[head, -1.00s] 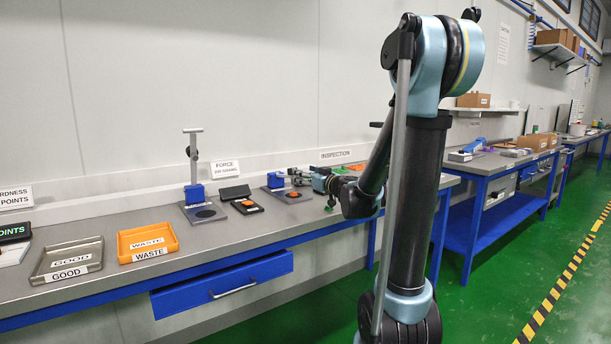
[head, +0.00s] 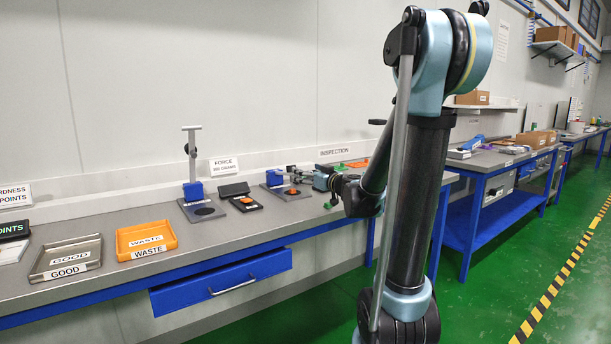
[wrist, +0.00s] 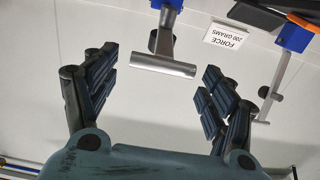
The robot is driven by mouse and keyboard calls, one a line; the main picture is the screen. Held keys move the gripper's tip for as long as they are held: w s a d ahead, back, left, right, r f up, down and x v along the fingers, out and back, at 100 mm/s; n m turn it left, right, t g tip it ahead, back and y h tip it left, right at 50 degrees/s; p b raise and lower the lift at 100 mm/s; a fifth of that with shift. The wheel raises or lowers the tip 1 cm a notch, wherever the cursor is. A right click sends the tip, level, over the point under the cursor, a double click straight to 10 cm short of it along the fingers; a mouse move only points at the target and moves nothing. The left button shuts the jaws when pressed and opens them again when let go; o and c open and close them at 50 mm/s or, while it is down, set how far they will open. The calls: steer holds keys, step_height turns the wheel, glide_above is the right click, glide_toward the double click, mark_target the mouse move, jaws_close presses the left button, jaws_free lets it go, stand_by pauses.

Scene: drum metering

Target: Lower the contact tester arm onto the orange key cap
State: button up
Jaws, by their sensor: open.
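The contact tester (head: 275,178), with a blue block on a dark plate, stands on the bench in the head view. An orange key cap (head: 293,191) is on its plate. The tester arm (wrist: 163,66), a silver crossbar on a grey lever, lies between my fingers in the wrist view. It looks tilted forward rather than upright. Whether it touches the cap cannot be told. My gripper (wrist: 150,84) is open, its fingers apart on either side of the crossbar. In the head view my gripper (head: 299,174) is small and beside the tester, above the cap.
A second stand (head: 193,187) with an upright T lever is to the left. A black device (head: 235,190) with an orange part lies between them, near the FORCE sign (head: 224,166). The GOOD tray (head: 66,258) and orange WASTE tray (head: 146,240) are further left.

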steer(key=v, duration=1)
steer(key=shift+d, duration=0.1)
